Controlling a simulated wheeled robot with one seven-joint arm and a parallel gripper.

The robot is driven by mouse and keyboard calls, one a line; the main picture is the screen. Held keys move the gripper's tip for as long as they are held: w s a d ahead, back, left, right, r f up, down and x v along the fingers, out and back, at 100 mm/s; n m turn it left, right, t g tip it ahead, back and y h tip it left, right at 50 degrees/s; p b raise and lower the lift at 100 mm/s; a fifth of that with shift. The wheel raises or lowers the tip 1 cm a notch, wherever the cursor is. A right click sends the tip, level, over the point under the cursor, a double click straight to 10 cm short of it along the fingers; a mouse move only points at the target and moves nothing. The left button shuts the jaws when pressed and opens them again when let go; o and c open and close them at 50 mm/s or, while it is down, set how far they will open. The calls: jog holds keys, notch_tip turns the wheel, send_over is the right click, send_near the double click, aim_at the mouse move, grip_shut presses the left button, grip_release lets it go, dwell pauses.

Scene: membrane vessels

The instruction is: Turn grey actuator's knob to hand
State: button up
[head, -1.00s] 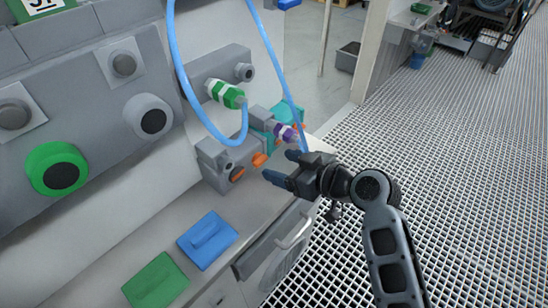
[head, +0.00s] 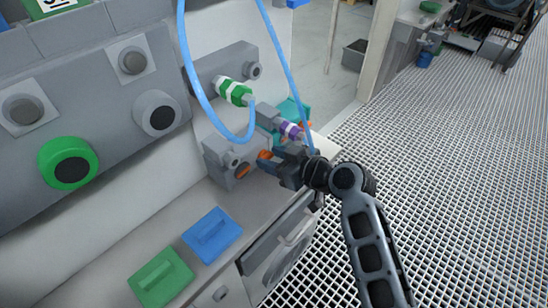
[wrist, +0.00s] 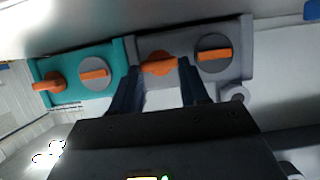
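The grey actuator (head: 216,160) is a box on the bench against the wall panel. In the wrist view the grey actuator (wrist: 240,68) has two orange knobs. Its right knob (wrist: 215,54) sits on a round grey dial, with the bar nearly level. My gripper (wrist: 158,66) is open, with one finger on each side of the left orange knob (wrist: 160,69); I cannot tell if they touch it. In the head view my gripper (head: 268,162) is at the actuator's right end, partly hiding it.
A teal actuator (wrist: 68,70) with two orange knobs stands beside the grey one. Blue hoses (head: 197,80) hang close above my gripper. A blue lid (head: 212,234) and a green lid (head: 160,277) lie on the bench in front.

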jog(key=c, duration=0.5)
jog(key=shift+f+b, duration=0.15)
jog(key=shift+b, duration=0.25)
jog(key=shift+s+a+f+n+t+h+b, duration=0.1)
jog(key=shift+n+t+h+b, duration=0.2)
jog(key=shift+b, duration=0.35)
jog(key=shift+s+f+n+t+b, duration=0.1)
jog(key=shift+n+b, duration=0.3)
jog(key=shift+b, duration=0.2)
jog(key=n+b, duration=0.1)
jog(key=b, duration=0.1)
jog(key=n+t+h+b, duration=0.1)
jog(key=n+b, duration=0.1)
jog(key=b, duration=0.1)
jog(key=shift+s+a+f+t+b, duration=0.2)
jog(key=shift+t+b, duration=0.1)
jog(key=shift+b, duration=0.05)
jog(key=n+t+b, duration=0.1)
jog(key=b, duration=0.1)
jog(key=n+t+b, duration=0.1)
jog(key=n+b, duration=0.1)
jog(key=b, duration=0.1)
jog(key=shift+s+a+f+h, duration=0.1)
jog(key=shift+s+f+h, duration=0.05)
jog(key=shift+h, duration=0.15)
jog(key=n+b, duration=0.1)
jog(key=b, duration=0.1)
jog(key=shift+s+n+t+b, duration=0.1)
jog(key=shift+n+t+b, duration=0.25)
jog(key=shift+n+t, duration=0.05)
